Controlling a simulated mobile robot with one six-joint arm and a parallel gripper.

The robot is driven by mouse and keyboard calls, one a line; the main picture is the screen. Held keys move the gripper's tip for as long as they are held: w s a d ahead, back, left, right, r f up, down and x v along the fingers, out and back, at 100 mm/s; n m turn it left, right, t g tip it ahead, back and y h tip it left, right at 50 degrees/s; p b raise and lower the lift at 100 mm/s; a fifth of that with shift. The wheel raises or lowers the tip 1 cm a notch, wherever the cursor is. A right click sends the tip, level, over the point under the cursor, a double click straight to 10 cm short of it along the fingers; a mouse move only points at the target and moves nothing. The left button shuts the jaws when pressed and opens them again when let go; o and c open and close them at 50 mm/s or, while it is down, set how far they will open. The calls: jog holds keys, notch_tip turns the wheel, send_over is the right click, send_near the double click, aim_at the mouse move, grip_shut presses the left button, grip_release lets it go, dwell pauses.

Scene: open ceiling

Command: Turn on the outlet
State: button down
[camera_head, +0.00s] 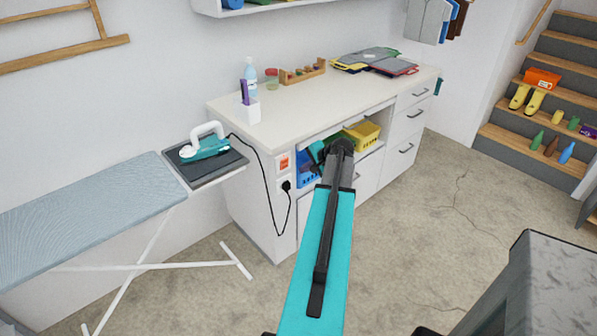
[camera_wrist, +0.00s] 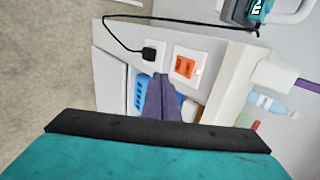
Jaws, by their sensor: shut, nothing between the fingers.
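The outlet's orange switch (camera_head: 284,163) sits in a white plate on the end panel of the white cabinet. It also shows in the wrist view (camera_wrist: 184,66), right of the black plug (camera_wrist: 149,53). In the head view the plug (camera_head: 286,185) sits just below the switch, with a black cord running from it. My gripper (camera_wrist: 160,78) is shut and empty, its dark fingers together, just below the plug and left of the switch in the wrist view. It appears apart from both. In the head view my arm largely hides the gripper; I cannot tell the switch's on or off position.
An iron (camera_head: 204,146) stands on the ironing board (camera_head: 90,205) at left, its cord looping down to the plug. The countertop (camera_head: 300,105) holds a bottle and a wooden rack. Blue and yellow bins (camera_head: 364,136) sit in the cabinet's open shelf.

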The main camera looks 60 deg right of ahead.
jog(key=shift+s+f+b+v, duration=0.15)
jog(key=shift+v, duration=0.75)
jog(key=shift+s+f+b+v, duration=0.1)
jog(key=shift+f+b+v, duration=0.05)
jog(key=shift+v, duration=0.7)
jog(key=shift+a, duration=0.2)
